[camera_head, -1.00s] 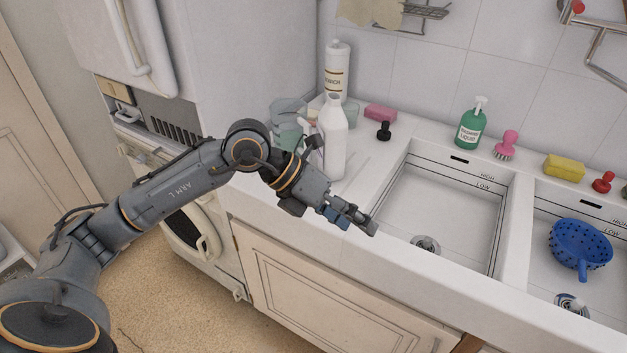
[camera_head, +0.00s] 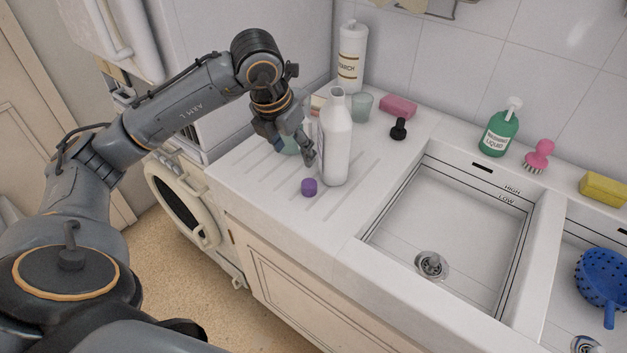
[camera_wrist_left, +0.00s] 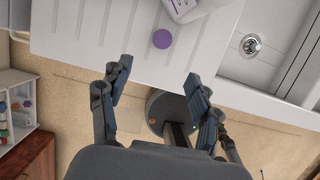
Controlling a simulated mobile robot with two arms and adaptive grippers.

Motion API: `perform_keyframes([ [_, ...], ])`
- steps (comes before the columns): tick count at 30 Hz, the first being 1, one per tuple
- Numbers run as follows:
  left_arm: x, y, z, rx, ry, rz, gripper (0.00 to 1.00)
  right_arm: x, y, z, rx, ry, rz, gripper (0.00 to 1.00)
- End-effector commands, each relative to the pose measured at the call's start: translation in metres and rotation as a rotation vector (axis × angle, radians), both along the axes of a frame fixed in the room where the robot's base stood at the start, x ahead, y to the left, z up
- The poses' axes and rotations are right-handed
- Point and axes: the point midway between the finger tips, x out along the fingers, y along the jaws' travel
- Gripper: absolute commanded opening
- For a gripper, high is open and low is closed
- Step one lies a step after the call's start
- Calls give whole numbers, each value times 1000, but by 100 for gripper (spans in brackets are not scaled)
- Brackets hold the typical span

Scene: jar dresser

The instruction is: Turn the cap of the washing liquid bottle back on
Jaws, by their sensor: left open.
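A white bottle (camera_head: 336,145) with an open neck and no cap on it stands upright on the ribbed drainboard, left of the sink. Its lower part, with purple lettering, shows at the top of the left wrist view (camera_wrist_left: 193,8). A purple cap (camera_head: 309,187) lies on the drainboard in front of the bottle, apart from it; it also shows in the left wrist view (camera_wrist_left: 162,40). My left gripper (camera_head: 296,154) is open and empty, left of the bottle and behind the cap in the head view. The fingers (camera_wrist_left: 157,75) are spread in the wrist view. My right gripper is out of view.
A starch bottle (camera_head: 352,58), a glass (camera_head: 362,106), a pink sponge (camera_head: 398,106) and a black stopper (camera_head: 399,129) stand behind. A green pump bottle (camera_head: 499,133) is behind the sink (camera_head: 450,220). The drainboard's front edge is close to the cap.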

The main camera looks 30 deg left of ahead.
Motion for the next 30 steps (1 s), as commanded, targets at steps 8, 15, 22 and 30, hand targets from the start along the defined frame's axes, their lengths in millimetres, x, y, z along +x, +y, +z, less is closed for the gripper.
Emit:
perform_keyframes([
  [8,2,-1,-10,-1,5,0,63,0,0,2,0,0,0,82],
  [15,16,-2,-54,-3,6,-1,63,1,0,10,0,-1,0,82],
  [22,25,-2,-80,-2,1,-2,63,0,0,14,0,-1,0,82],
  [30,26,-2,-83,-2,0,-2,63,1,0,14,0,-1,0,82],
])
